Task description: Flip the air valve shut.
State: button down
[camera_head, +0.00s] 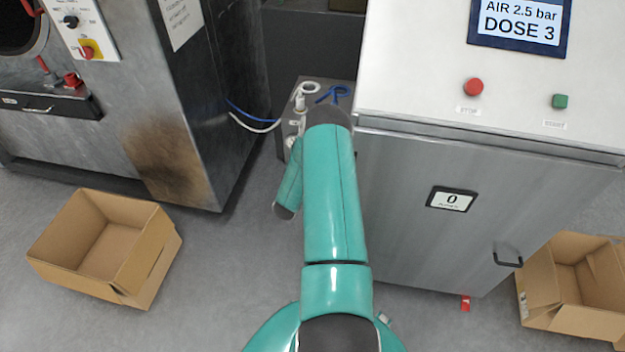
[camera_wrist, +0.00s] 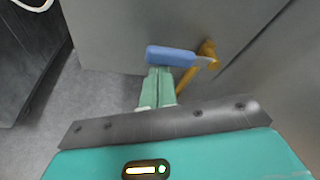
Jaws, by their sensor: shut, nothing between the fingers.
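The air valve shows in the wrist view as a blue lever handle (camera_wrist: 171,56) on a brass-coloured body (camera_wrist: 207,50). The lever points left in the picture, away from the body, beside a grey metal panel. My gripper (camera_wrist: 160,72) is shut and empty, its pale green fingertips right at the near side of the blue handle. I cannot tell whether they touch it. In the head view my teal arm reaches forward to the gap between the machines and hides my gripper; I cannot make out the valve there.
A white and steel cabinet (camera_head: 440,240) with red and green buttons stands right of my arm. A dark steel machine (camera_head: 165,130) stands on the left. A small grey unit with hoses (camera_head: 290,125) sits between them. Open cardboard boxes lie left (camera_head: 150,265) and right (camera_head: 540,290).

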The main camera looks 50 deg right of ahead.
jog(key=shift+w+r, duration=0.15)
jog(key=shift+r, duration=0.35)
dwell(0.4)
jog(key=shift+a, duration=0.1)
